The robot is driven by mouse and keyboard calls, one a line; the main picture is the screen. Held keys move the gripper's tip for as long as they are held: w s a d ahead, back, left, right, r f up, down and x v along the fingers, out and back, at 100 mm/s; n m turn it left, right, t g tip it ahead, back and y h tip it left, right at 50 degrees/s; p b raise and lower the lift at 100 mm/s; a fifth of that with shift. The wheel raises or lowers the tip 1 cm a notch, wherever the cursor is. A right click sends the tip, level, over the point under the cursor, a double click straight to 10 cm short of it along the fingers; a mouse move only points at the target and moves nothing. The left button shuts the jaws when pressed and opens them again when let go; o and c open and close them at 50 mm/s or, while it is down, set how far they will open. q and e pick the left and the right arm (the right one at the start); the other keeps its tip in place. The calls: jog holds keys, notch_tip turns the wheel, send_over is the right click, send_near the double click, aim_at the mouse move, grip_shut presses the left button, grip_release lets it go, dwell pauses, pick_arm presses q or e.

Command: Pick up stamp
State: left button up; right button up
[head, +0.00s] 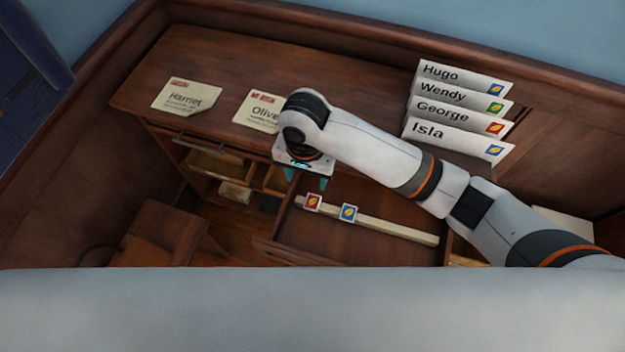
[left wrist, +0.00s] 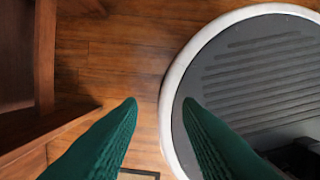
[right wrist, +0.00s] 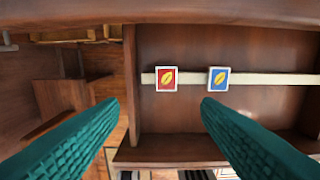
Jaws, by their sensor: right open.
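Two stamps stand on a pale strip (head: 390,226) in an open drawer (head: 330,240). The red stamp (head: 313,202) with a yellow leaf is at the left, and the blue stamp (head: 348,212) is right of it. In the right wrist view the red stamp (right wrist: 167,79) and blue stamp (right wrist: 218,79) show beyond and between the fingers. My right gripper (head: 306,181) is open and empty, above the drawer near its left end, apart from both stamps. My left gripper (left wrist: 160,105) is open and empty over the floor; it is not seen in the head view.
Envelopes marked Harriet (head: 187,96) and Olive (head: 258,112), the latter partly hidden by my right arm, lie on the desk top (head: 230,62). Upright envelopes, Hugo to Isla (head: 455,140), stand at the right. Open compartments (head: 215,163) lie left of the drawer.

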send_over(311, 206)
jog(key=f, duration=0.5)
jog(key=shift+s+a, duration=0.2)
jog(key=shift+a, duration=0.2)
jog(key=f, duration=0.3)
jog(key=shift+w+d, duration=0.15)
jog(key=shift+d, duration=0.15)
notch_tip(311, 206, down, 3)
jog(key=shift+d+r, duration=0.1)
jog(key=shift+r, duration=0.1)
jog(key=shift+f, duration=0.3)
pick_arm(q)
jog(key=shift+g, duration=0.3)
jog(key=shift+s+a+r, duration=0.1)
jog(key=shift+s, duration=1)
jog(key=shift+s+a+r, duration=0.1)
jog(key=shift+s, duration=1)
jog(key=shift+r+p, duration=0.1)
jog(key=shift+p, duration=0.25)
pick_arm(e)
jog(key=shift+f, duration=0.1)
jog(key=shift+c, duration=0.7)
jog(key=c, duration=0.9)
